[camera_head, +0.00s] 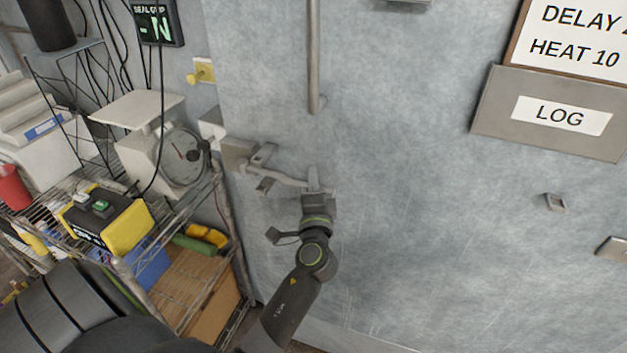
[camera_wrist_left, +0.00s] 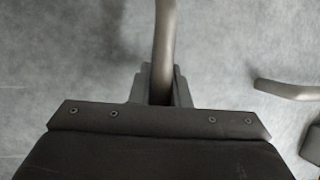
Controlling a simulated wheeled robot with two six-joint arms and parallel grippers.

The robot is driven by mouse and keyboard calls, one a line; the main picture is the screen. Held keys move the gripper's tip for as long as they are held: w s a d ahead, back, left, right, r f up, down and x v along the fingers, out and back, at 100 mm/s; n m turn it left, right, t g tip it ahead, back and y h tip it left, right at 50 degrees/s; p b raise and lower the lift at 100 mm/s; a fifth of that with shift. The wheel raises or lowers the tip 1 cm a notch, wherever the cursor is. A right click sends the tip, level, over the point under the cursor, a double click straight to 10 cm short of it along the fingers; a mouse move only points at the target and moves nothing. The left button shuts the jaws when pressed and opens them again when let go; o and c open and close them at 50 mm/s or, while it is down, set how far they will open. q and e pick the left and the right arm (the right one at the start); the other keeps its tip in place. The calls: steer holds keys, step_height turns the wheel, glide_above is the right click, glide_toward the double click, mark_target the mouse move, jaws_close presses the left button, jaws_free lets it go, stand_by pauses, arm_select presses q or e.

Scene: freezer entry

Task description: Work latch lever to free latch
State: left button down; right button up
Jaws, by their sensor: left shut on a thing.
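The latch lever (camera_head: 283,179) is a curved grey metal bar on the grey freezer door. It runs from a latch bracket (camera_head: 237,154) at the door's left edge toward the right. My left gripper (camera_head: 313,188) is shut on the lever near its right end. In the left wrist view the lever (camera_wrist_left: 165,45) comes down from the top into the jaws of the gripper (camera_wrist_left: 160,88), which hide the part they hold. My right gripper is in neither view.
A vertical door handle (camera_head: 314,60) hangs above the lever. A wire shelf (camera_head: 120,265) at the left holds a dial scale (camera_head: 183,156) and a yellow-black box (camera_head: 108,217). A LOG plate (camera_head: 550,113) is at the upper right. The door's lower middle is bare.

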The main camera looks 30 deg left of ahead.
arm_select(q)
steer(key=s+m+t+h+p, duration=0.1)
steer(key=s+m+t+h, duration=0.2)
steer(key=s+h, duration=0.3)
steer(key=shift+s+d+m+h, duration=0.25)
steer(key=shift+s+m+h, duration=0.15)
steer(key=shift+m, duration=0.3)
steer(key=c, duration=1.4)
jaws_free()
steer(key=shift+w, duration=0.1)
steer(key=shift+o, duration=0.2)
steer(key=shift+s+d+f, duration=0.1)
steer(key=shift+s+f, duration=0.15)
steer(key=shift+s, duration=0.3)
steer(key=b+v, duration=0.7)
steer(key=v, duration=0.9)
steer(key=shift+f, duration=0.2)
